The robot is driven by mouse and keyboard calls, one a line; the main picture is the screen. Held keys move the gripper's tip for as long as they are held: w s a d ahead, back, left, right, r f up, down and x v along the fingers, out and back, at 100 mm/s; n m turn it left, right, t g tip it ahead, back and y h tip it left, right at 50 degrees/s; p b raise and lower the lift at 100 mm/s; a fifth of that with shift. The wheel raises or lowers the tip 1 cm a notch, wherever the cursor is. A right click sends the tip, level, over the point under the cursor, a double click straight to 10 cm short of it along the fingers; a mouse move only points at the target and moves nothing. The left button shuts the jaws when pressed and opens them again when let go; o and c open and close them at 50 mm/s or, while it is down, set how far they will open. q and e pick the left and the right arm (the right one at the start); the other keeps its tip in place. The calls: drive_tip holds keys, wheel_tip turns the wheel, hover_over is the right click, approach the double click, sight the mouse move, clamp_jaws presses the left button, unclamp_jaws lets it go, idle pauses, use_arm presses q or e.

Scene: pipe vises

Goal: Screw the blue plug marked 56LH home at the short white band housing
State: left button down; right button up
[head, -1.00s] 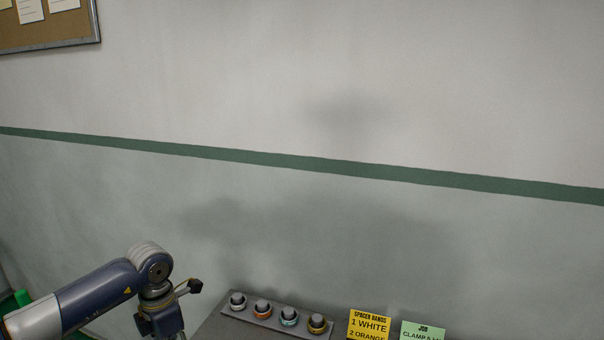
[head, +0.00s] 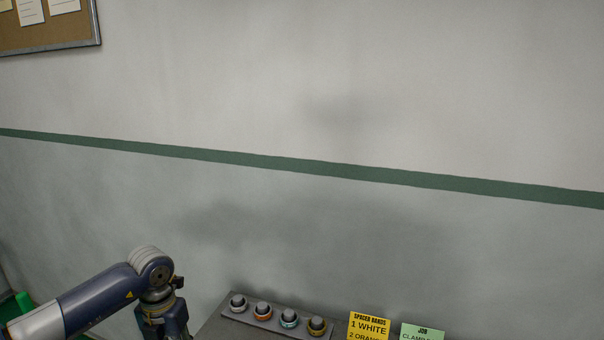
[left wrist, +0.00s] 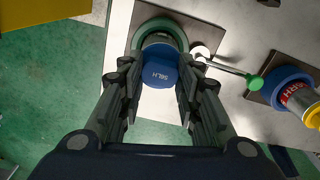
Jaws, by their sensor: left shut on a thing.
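In the left wrist view, my left gripper (left wrist: 159,88) is shut on the blue plug (left wrist: 160,72), whose face reads 56LH. The plug sits in line with a green ring-shaped vise (left wrist: 176,29) on a dark plate. A narrow grey part shows between plug and ring; I cannot tell how far the plug is engaged. Any white band on the housing there is hidden. In the head view my left arm reaches in at lower left, its gripper below the picture edge. My right gripper is not in view.
A second, blue vise (left wrist: 288,84) holds a red-banded housing with a yellow end (left wrist: 314,116). A green-knobbed handle (left wrist: 254,82) lies between the vises. A rack (head: 271,319) with several banded pieces stands near a yellow spacer card (head: 369,326) and a green job card (head: 422,333).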

use_arm(q)
drive_tip(key=n+p, duration=0.1)
drive_tip(key=n, duration=0.5)
drive_tip(key=shift+n, duration=0.3)
drive_tip(key=n+p, duration=0.1)
drive_tip(key=n, duration=0.2)
drive_tip(key=shift+n, duration=0.3)
drive_tip(key=n+p, duration=0.2)
drive_tip(key=n, duration=0.4)
drive_tip(key=shift+d+n, duration=0.1)
drive_tip(key=shift+n, duration=0.2)
drive_tip(key=shift+n+p, duration=0.8)
drive_tip(key=shift+n, duration=0.4)
drive_tip(key=shift+f+n, duration=0.1)
drive_tip(key=shift+n, duration=0.7)
drive_tip(key=c, duration=1.2)
unclamp_jaws()
drive_tip(key=shift+c, duration=0.2)
